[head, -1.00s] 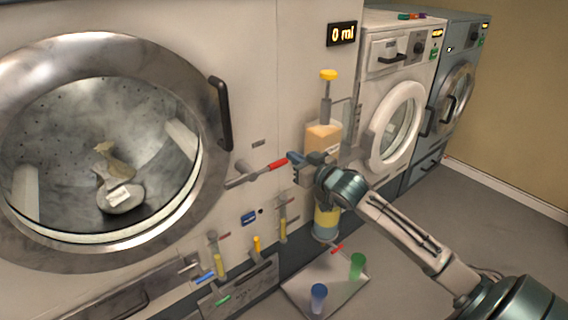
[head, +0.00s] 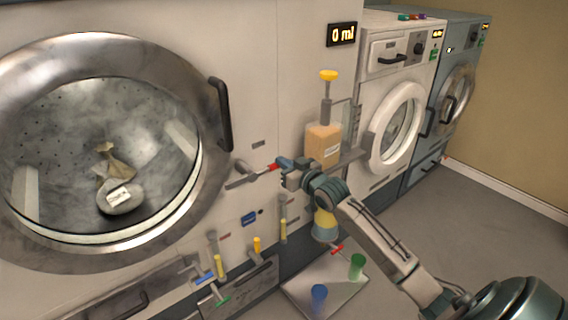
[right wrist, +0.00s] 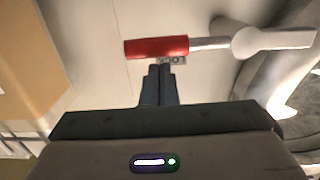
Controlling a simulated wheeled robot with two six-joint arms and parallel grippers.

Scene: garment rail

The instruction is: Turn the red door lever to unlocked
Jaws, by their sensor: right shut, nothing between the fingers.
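The red door lever (head: 271,168) sticks out to the right from its grey pivot on the big washer's front, right of the round door. In the right wrist view its red grip (right wrist: 158,47) lies crosswise just beyond my fingertips, with a grey shaft running to the pivot (right wrist: 246,42). The fingers (right wrist: 158,70) show together in the right wrist view. My left gripper is not in view.
The big round door (head: 105,150) with its dark handle (head: 221,114) is at left. A pump bottle (head: 323,143) on a shelf stands right behind my gripper. Below are several small valves and a tray (head: 335,290) with blue and green cups. Open floor lies at right.

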